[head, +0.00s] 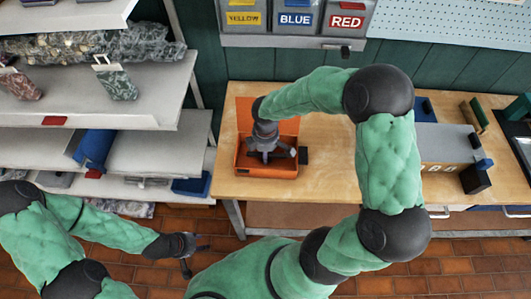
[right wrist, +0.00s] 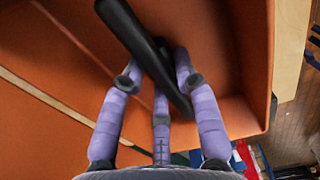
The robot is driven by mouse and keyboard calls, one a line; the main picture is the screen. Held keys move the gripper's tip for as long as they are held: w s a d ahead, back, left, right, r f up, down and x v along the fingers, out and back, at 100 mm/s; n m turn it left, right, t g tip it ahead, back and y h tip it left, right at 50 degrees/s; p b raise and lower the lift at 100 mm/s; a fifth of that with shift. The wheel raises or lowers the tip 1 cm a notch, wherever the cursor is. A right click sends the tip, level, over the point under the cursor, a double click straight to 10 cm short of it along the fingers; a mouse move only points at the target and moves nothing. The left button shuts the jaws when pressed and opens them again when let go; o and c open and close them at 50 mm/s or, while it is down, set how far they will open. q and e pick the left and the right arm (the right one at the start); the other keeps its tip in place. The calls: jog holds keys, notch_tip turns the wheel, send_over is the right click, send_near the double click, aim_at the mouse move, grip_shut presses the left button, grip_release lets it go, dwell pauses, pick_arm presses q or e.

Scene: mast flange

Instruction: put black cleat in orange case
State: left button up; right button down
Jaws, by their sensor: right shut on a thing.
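The orange case (head: 245,168) stands open on the wooden workbench, its lid raised at the back. My right gripper (head: 266,150) reaches down into the case from above. It is shut on the black cleat (right wrist: 125,28), a dark bar lying slantwise between the fingers in the right wrist view. Orange case walls (right wrist: 240,60) surround the cleat in that view; I cannot tell whether it touches the floor of the case. My left gripper (head: 196,255) is empty and open, low over the brick floor in front of the shelves.
A grey box (head: 447,145) and other parts stand on the bench's right side. Labelled bins (head: 295,20) hang behind. Shelves (head: 100,110) with goods stand at left. Bare bench top lies left of the case.

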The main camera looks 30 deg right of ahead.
jog(key=shift+f, duration=0.1)
jog(key=c, duration=0.9)
grip_release()
jog(key=shift+c, duration=0.2)
notch_tip(320, 180, up, 12)
jog(key=p, duration=0.3)
